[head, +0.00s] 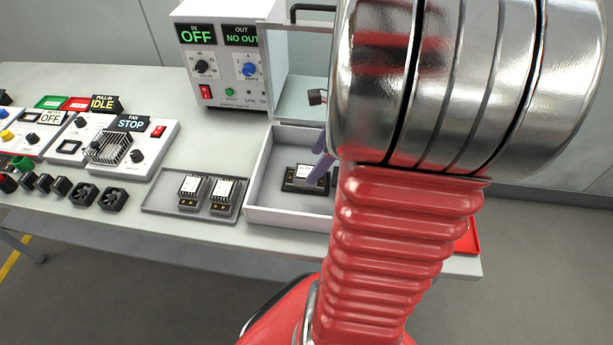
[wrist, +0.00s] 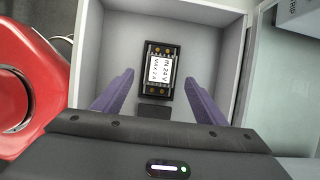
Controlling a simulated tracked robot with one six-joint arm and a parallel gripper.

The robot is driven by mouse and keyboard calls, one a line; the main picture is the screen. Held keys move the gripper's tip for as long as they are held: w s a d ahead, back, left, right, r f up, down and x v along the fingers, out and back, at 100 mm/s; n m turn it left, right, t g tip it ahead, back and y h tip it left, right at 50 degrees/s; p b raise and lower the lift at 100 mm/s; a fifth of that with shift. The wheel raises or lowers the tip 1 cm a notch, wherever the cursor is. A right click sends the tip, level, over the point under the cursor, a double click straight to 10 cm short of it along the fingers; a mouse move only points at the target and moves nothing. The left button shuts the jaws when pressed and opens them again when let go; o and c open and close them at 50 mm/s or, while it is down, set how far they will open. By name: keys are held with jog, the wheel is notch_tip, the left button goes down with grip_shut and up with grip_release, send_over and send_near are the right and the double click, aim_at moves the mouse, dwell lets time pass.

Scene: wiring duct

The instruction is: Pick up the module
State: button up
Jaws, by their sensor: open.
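A black module (wrist: 160,72) with a white label lies flat in a white open box (wrist: 222,20). The label in the wrist view reads "IN 24 V". The module also shows in the head view (head: 303,177), partly hidden by my arm. My gripper (wrist: 158,92) is open, with its two purple fingers on either side of the module's near end and apart from it. In the head view, one purple finger (head: 320,168) shows at the module's right; the rest is behind my arm. Two similar modules (head: 193,192) (head: 228,194) lie in a shallow grey tray (head: 160,205).
A power supply (head: 232,75) reading OFF stands behind the box. A fan panel (head: 135,145) and loose fans (head: 112,198) are at the left of the table.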

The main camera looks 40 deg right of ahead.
aim_at(308, 171)
jog(key=x, duration=0.5)
jog(key=shift+a, duration=0.1)
dwell(0.4)
jog(key=shift+w, duration=0.1)
jog(key=c, duration=1.3)
jog(key=shift+r, duration=0.1)
notch_tip(308, 171, up, 10)
jog(key=shift+f, duration=0.1)
dwell(0.4)
